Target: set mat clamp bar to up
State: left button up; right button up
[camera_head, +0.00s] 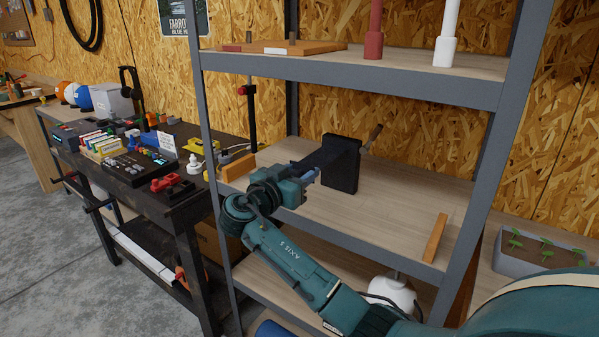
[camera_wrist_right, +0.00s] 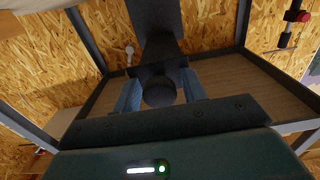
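The mat clamp is a black upright block (camera_head: 342,172) on the middle shelf. A dark bar (camera_head: 318,157) runs from its top to the left, sloping down towards my right gripper (camera_head: 308,176). In the right wrist view the dark bar (camera_wrist_right: 160,48) comes down from the top and ends in a round dark tip (camera_wrist_right: 160,93). The two blue fingers of my right gripper (camera_wrist_right: 160,88) stand apart on either side of that tip. Whether they press on it cannot be told. My left gripper is not in view.
A grey-framed shelf unit (camera_head: 400,72) surrounds the clamp, with another board above. An orange wooden strip (camera_head: 435,237) lies right of it on the same shelf. Grey posts stand on both sides. A cluttered dark bench (camera_head: 180,200) is left. The shelf between block and strip is clear.

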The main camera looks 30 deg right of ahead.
grip_shut()
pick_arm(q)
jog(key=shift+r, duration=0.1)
pick_arm(e)
jog(key=shift+r, duration=0.1)
